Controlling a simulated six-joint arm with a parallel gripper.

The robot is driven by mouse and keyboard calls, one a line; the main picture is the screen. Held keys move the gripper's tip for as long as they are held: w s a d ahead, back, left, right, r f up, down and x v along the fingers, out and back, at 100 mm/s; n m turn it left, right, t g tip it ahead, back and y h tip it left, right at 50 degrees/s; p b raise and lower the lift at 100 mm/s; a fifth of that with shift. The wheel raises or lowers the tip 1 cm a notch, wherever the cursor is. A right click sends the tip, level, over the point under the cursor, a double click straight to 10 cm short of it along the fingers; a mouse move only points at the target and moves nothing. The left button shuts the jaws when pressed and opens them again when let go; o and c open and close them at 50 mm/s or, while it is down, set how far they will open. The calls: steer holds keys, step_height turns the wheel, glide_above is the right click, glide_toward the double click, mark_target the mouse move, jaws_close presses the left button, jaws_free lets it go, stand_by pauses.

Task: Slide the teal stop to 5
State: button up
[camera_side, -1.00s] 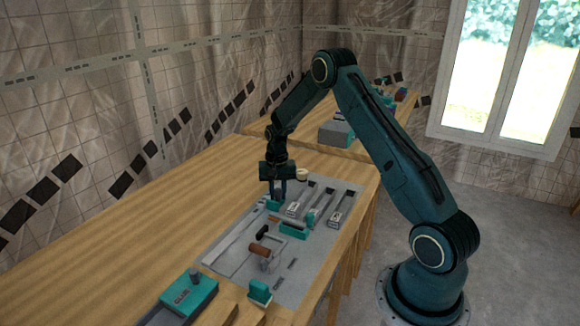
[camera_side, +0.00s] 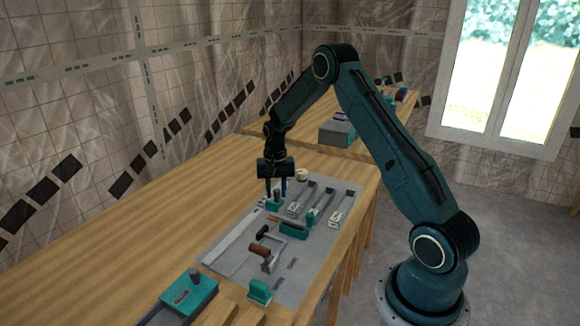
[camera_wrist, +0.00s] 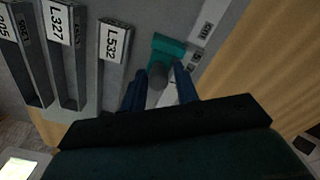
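The teal stop (camera_side: 273,204) sits at the far left end of the grey panel, on a narrow pale strip. In the wrist view the teal stop (camera_wrist: 167,46) shows its teal body and a round grey knob (camera_wrist: 157,76). My gripper (camera_side: 276,193) is right above it, pointing down. In the wrist view my gripper (camera_wrist: 159,70) has its two blue fingers apart, one on each side of the knob, with visible gaps. Pale labels lie along the strip beside the stop; I cannot read a 5 on them.
The panel (camera_side: 225,258) also bears grey slotted channels labelled L327 and L532 (camera_wrist: 113,42), a teal block (camera_side: 294,230), and a brown-handled part (camera_side: 260,250). A teal box (camera_side: 190,291) stands at the front. The wooden table left of the panel is clear.

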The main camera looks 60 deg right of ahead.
mark_target(276, 191)
step_height(276, 191, up, 12)
steer(key=shift+r, duration=0.25)
stand_by(0.3)
steer(key=s+a+r+n+t, duration=0.1)
steer(key=s+a+r+n, duration=0.2)
steer(key=s+a+r, duration=0.3)
steer(key=s+a+r+n+t, duration=0.2)
steer(key=s+a+r, duration=0.2)
steer(key=a+r, duration=0.5)
steer(key=s+a+n+t, duration=0.1)
steer(key=s+a+n, duration=0.2)
steer(key=s, duration=0.6)
steer(key=s+a+n+t, duration=0.1)
steer(key=s+a+n, duration=0.2)
steer(key=s+a, duration=0.3)
steer(key=s, duration=0.3)
steer(key=shift+a+f+t, duration=0.15)
steer(key=shift+a+t, duration=0.05)
steer(key=shift+t, duration=0.1)
